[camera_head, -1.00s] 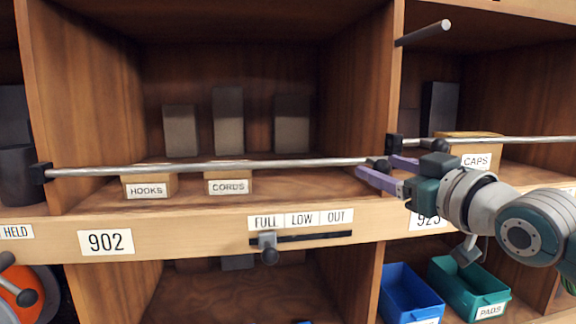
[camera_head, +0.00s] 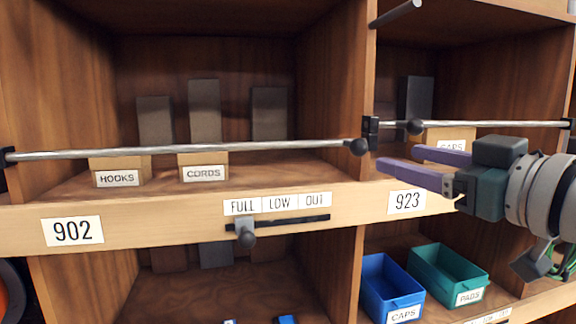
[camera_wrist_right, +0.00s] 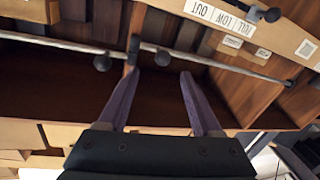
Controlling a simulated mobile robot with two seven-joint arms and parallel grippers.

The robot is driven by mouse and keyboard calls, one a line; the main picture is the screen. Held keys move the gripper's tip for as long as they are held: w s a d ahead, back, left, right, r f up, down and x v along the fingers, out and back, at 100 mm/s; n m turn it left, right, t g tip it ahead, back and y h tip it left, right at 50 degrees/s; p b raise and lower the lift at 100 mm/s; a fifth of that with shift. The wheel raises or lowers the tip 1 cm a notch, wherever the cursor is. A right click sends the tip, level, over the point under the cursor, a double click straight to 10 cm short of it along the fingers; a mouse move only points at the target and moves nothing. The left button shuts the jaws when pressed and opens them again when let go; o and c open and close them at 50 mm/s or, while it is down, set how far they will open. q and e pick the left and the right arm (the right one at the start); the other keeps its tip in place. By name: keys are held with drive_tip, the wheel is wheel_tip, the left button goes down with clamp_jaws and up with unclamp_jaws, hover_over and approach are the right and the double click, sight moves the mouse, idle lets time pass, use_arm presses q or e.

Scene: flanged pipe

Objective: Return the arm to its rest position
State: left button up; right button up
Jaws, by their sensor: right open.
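My right gripper (camera_head: 400,160) is in front of the shelf, right of the rail's knob end, in the head view. Its two purple fingers are apart with nothing between them. The right wrist view also shows the open fingers (camera_wrist_right: 160,85) pointing toward the shelf front. A metal rail (camera_head: 200,150) with a black knob (camera_head: 358,147) at its right end runs across bin 902. My left gripper is not in view.
A second rail (camera_head: 490,125) crosses the right bay, behind my gripper. A slider (camera_head: 246,236) sits under FULL on the shelf edge. Boxes labelled HOOKS (camera_head: 118,178) and CORDS (camera_head: 203,173) stand in the left bay. Blue (camera_head: 385,285) and teal (camera_head: 440,270) bins are below.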

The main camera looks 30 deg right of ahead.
drive_tip(key=shift+s, duration=0.1)
idle(0.3)
drive_tip(key=s+a+f+g, duration=0.4)
drive_tip(key=f, duration=0.4)
drive_tip(key=s+a+f+g, duration=0.3)
drive_tip(key=a+f+g, duration=0.1)
drive_tip(key=f, duration=0.3)
drive_tip(key=s+a+f+g, duration=0.3)
drive_tip(key=s, duration=0.3)
drive_tip(key=s+a+f+g, duration=0.3)
drive_tip(key=s+f, duration=0.1)
drive_tip(key=s, duration=0.2)
wheel_tip(320, 180, up, 13)
drive_tip(key=s+p, duration=0.1)
drive_tip(key=p, duration=1.1)
drive_tip(key=shift+s+a+y+p, duration=0.15)
drive_tip(key=shift+y+p, duration=0.2)
drive_tip(key=shift+y, duration=0.05)
drive_tip(key=shift+f, duration=0.15)
